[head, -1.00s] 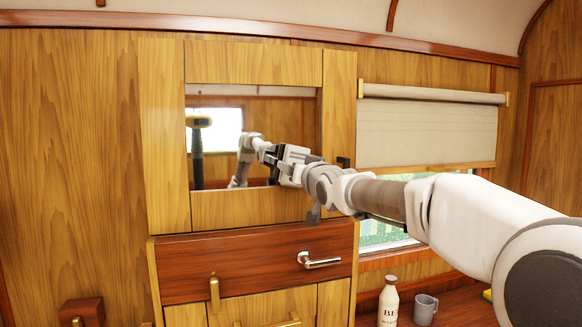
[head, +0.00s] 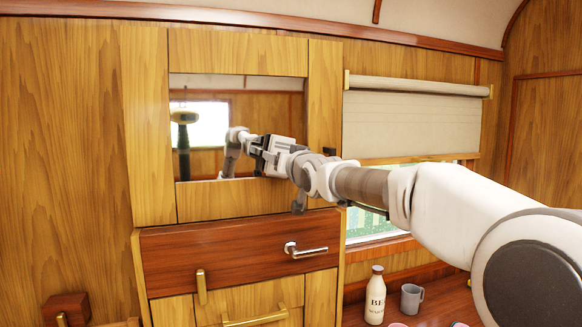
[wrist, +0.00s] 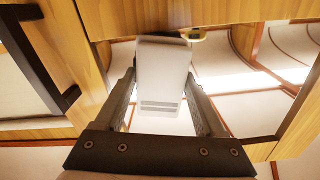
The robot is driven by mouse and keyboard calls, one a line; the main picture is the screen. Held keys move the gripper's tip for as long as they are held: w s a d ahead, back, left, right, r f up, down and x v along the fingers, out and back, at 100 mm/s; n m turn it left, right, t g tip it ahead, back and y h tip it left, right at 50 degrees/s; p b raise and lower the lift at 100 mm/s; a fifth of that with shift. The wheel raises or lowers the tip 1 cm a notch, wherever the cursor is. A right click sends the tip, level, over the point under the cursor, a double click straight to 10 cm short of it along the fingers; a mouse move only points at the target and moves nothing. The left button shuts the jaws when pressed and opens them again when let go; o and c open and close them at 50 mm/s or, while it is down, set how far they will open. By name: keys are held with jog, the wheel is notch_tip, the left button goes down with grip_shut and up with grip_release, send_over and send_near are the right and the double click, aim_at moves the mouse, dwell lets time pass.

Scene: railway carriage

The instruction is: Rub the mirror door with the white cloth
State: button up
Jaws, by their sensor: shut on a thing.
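The mirror door is a wood-framed panel with a rectangular mirror (head: 240,84), upright on the wall in the head view. The mirror glass (wrist: 215,55) also shows behind the fingers in the wrist view. My gripper (head: 258,154) is at the lower right part of the mirror. In the wrist view my gripper (wrist: 165,100) is shut on the white cloth (wrist: 162,70), a flat pale piece with grey stripes near one end. The cloth is close in front of the glass; I cannot tell whether it touches. In the head view the cloth is not clearly seen.
A dark handle (head: 329,152) sits on the door's right side. Below are a drawer with a silver lever (head: 304,251) and cupboards with brass handles. A white bottle (head: 375,295) and grey mug (head: 411,299) stand on the counter at right. A blind (head: 412,125) hangs beside the door.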

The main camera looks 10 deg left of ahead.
aim_at(247, 158)
jog(key=shift+s+a+b, duration=0.45)
jog(key=shift+s+a, duration=0.2)
jog(key=shift+a, duration=0.45)
jog(key=shift+s+a+b, duration=0.4)
jog(key=shift+s+a, duration=0.25)
jog(key=shift+a, duration=0.4)
jog(key=shift+s+a+b, duration=0.45)
jog(key=shift+s+a, duration=0.2)
jog(key=shift+a, duration=0.45)
jog(key=shift+s+d+f+b, duration=0.2)
jog(key=shift+s+b, duration=0.25)
jog(key=shift+b, duration=0.3)
jog(key=b+v, duration=0.3)
jog(key=v, duration=0.2)
jog(key=shift+w+r, duration=0.1)
jog(key=shift+r, duration=0.1)
